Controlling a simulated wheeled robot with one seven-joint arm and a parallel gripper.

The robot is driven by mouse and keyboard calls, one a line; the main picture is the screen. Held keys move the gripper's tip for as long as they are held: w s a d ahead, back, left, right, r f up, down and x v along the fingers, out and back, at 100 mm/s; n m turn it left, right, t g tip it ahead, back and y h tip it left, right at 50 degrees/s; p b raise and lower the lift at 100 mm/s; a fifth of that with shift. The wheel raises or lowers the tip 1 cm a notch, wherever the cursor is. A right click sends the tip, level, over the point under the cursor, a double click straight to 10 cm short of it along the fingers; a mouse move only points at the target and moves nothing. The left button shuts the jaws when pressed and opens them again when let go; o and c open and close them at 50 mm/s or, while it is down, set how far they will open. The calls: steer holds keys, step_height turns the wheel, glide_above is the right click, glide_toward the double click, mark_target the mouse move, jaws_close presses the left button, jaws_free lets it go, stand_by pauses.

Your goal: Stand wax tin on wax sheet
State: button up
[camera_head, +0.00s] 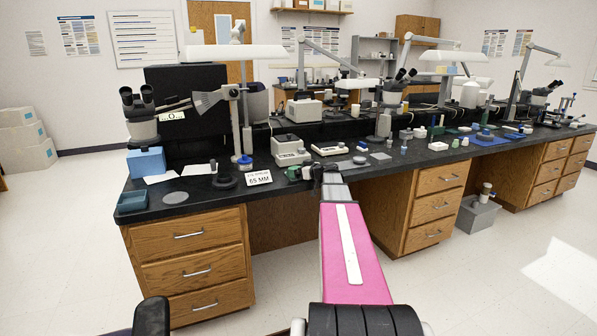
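My pink arm reaches forward to the front edge of the black bench. My gripper (318,172) is a small dark shape at its end, over the bench edge, and its fingers are too small to tell open from shut. To its right lies a flat grey square (380,155), which may be the wax sheet. Just left of that square is a small round dark grey item (360,160), possibly the wax tin. The two look close together but apart. I cannot be sure of either one's identity.
A "65 MM" sign (258,178), a dark round stand (225,181) and a grey disc (175,197) are left of my gripper. A white scale-like device (290,150) stands behind it. Several small jars and a blue mat (487,140) are farther right.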

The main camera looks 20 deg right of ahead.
steer(key=shift+r, duration=0.15)
steer(key=v, duration=1.2)
stand_by(0.3)
